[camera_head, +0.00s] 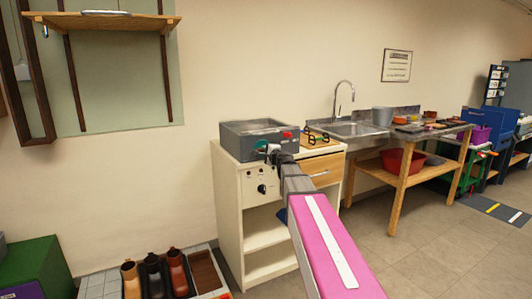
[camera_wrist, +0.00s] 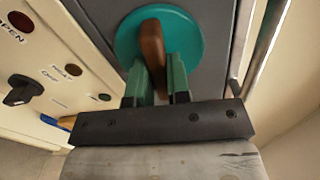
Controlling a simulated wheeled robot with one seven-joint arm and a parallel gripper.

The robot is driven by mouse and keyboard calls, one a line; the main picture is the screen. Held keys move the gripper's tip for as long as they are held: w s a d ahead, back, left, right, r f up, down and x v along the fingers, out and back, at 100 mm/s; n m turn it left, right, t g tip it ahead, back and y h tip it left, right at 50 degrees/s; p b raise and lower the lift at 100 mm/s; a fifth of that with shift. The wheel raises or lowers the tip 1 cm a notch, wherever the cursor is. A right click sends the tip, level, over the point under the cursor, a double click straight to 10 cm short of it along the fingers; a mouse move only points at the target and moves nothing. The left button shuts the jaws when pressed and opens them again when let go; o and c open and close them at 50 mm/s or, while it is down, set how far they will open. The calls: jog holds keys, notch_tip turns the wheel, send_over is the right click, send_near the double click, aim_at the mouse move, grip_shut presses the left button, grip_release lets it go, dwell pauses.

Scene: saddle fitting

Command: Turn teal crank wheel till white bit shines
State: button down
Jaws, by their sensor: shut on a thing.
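The teal crank wheel (camera_wrist: 186,38) is a round disc on the front of a dark grey box. A brown handle (camera_wrist: 152,42) stands out from it. My gripper (camera_wrist: 158,72) has its green fingers on either side of the handle, shut on it. In the head view a sliver of the teal wheel (camera_head: 261,144) shows at the box's front, with my gripper (camera_head: 272,150) at it. No shining white bit can be made out; the wheel is partly hidden by the handle, my fingers and my arm.
The grey box (camera_head: 232,142) stands on a cream cabinet (camera_head: 228,200) with a black knob (camera_head: 262,189). The wrist view shows the knob (camera_wrist: 22,90) and several dark round lamps on the panel. A sink (camera_head: 345,129) is to the right. Shoes (camera_head: 153,276) stand at the lower left.

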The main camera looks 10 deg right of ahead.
jog(key=n, duration=0.4)
jog(key=shift+n, duration=0.4)
dwell(0.4)
jog(key=c, duration=1.1)
grip_release()
jog(key=shift+s, duration=0.1)
jog(key=v, duration=1)
jog(key=shift+s+d+r, duration=0.1)
jog(key=shift+s, duration=0.25)
